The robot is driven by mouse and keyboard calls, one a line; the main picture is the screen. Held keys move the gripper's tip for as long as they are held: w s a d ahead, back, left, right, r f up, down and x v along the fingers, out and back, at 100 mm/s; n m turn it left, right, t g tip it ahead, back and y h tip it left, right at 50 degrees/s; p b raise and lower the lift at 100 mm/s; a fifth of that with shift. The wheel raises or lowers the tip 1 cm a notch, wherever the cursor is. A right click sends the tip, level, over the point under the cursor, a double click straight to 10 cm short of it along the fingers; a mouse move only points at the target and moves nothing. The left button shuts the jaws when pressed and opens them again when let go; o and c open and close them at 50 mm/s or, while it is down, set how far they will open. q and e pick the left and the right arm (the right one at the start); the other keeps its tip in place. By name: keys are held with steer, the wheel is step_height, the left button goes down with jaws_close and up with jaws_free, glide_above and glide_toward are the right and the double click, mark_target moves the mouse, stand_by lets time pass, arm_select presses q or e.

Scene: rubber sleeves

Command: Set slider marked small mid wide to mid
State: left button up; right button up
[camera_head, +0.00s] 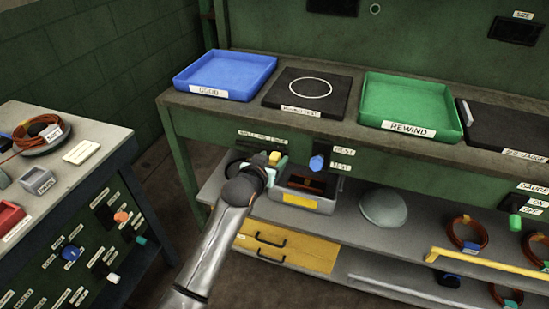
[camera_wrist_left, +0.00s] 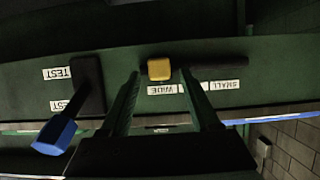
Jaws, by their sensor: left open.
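The slider has a yellow knob (camera_wrist_left: 159,69) in a dark slot (camera_wrist_left: 218,72) on the green front panel. In the wrist view, which is upside down, the knob stands by the WIDE label (camera_wrist_left: 162,90). The SMALL label (camera_wrist_left: 226,84) is at the other end; the label between them is partly hidden by a finger. My left gripper (camera_wrist_left: 160,76) is open, its fingers on either side of the knob in the picture; contact cannot be told. In the head view the yellow knob (camera_head: 274,158) shows just beyond my left gripper (camera_head: 268,165). My right gripper is not in view.
A blue switch knob (camera_head: 317,163) with two labels sits right of the slider and also shows in the wrist view (camera_wrist_left: 54,134). Below are a grey bin (camera_head: 307,203), a pale dome (camera_head: 384,208) and a shelf. A blue tray (camera_head: 226,75) and green tray (camera_head: 409,107) stand above.

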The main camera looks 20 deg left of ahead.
arm_select(q)
steer(key=shift+x, duration=1.1)
jaws_close()
stand_by(0.7)
steer(key=shift+a, duration=0.1)
